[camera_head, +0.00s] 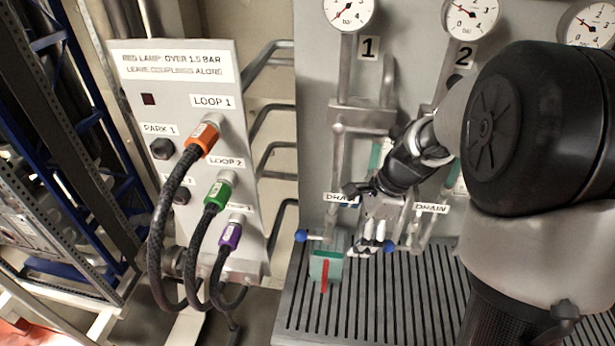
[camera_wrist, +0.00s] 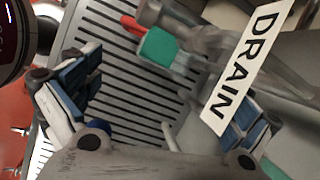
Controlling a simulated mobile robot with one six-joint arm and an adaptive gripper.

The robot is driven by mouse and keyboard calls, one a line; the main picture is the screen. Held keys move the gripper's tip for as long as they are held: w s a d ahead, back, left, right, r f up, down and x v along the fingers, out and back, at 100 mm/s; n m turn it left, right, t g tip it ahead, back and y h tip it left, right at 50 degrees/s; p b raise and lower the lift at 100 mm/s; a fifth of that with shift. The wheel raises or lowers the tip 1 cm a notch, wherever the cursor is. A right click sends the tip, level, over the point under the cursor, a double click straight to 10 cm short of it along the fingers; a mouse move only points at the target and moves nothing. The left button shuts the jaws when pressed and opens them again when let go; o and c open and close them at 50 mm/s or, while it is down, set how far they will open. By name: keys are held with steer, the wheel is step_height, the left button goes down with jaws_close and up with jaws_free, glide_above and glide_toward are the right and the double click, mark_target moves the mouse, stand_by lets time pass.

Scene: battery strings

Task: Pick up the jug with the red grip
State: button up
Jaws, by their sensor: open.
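The jug with the red grip (camera_head: 326,267) stands on the slatted grate below the left DRAIN label, under gauge 1. Its body looks grey and clear with green showing, and the red grip faces the front. In the wrist view the jug's green part (camera_wrist: 162,47) is at the upper middle, with a bit of red beside it. My gripper (camera_head: 372,218) is above and to the right of the jug, apart from it. In the wrist view my gripper (camera_wrist: 160,108) has its two fingers wide apart with nothing held between them. The jug's lower part is hidden in the wrist view.
Blue-knobbed drain levers (camera_head: 301,236) stick out near the jug. Pipes (camera_head: 340,150) and a DRAIN label (camera_wrist: 245,65) are close to my fingers. A coupling panel (camera_head: 185,85) with orange, green and purple hoses stands left. The grate (camera_head: 420,310) is bare in front.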

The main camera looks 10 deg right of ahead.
step_height(320, 180, down, 4)
steer(key=w+d+m, duration=0.1)
steer(key=w+m, duration=0.1)
steer(key=m, duration=0.1)
steer(key=b, duration=0.4)
glide_above(342, 247)
steer(key=s+a, duration=0.2)
steer(key=s, duration=0.2)
step_height(342, 247, down, 7)
steer(key=shift+d+f+y, duration=0.1)
steer(key=shift+d+y, duration=0.1)
steer(key=shift+y, duration=0.2)
steer(key=shift+c, duration=0.2)
steer(key=c, duration=1.8)
